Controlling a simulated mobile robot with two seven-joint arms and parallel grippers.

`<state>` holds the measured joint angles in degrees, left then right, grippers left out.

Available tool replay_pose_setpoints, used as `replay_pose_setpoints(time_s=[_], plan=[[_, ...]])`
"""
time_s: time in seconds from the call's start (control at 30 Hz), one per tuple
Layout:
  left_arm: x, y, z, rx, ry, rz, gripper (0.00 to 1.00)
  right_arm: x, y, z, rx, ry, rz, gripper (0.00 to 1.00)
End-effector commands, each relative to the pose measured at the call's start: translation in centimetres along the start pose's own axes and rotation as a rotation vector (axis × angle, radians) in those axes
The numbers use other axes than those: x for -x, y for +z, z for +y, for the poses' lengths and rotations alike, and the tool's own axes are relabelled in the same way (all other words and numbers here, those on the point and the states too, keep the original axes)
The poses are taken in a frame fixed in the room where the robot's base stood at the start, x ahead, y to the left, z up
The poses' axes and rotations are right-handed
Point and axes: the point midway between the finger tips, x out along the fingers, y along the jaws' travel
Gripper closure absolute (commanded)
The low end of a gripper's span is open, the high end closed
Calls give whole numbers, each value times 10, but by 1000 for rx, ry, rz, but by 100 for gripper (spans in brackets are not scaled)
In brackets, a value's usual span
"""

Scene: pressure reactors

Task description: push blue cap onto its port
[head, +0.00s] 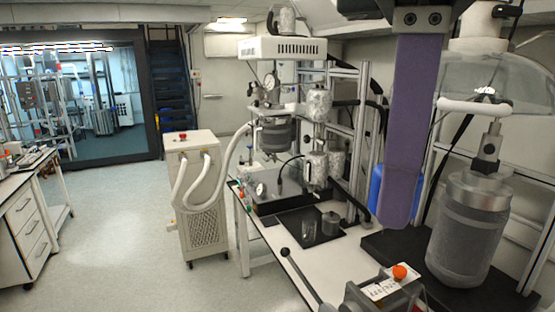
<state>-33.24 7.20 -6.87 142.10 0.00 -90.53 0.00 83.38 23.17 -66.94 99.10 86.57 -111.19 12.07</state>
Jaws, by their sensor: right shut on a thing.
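My right gripper (397,200) reaches down from the top right, close to the camera. Its near purple finger points straight down and its far finger is hidden. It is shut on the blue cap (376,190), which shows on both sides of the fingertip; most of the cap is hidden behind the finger. The cap is held in the air, apart from the bench. I cannot make out the cap's port. My left gripper is not in view.
A large steel reactor vessel (468,230) stands on the right. A glass and metal reactor rig (280,135) stands at the back of the white bench (275,235). A lever device with an orange knob (399,271) is in front. A wheeled chiller (197,185) stands left; open floor lies beyond.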

Motion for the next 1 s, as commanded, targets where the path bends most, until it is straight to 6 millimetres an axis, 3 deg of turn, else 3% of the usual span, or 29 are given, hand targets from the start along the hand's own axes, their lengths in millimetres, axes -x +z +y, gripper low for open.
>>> replay_pose_setpoints(time_s=[0.2, 0.4, 0.6, 1.0], plan=[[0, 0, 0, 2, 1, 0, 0, -6, 46, 28, -608, 2, -2, 100], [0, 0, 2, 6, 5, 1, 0, -10, 73, 39, -978, -4, -2, 100], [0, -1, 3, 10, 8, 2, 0, -10, 80, 41, -1085, -7, -2, 100], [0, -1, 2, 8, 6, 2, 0, -10, 79, 41, -1082, -6, -3, 100]])
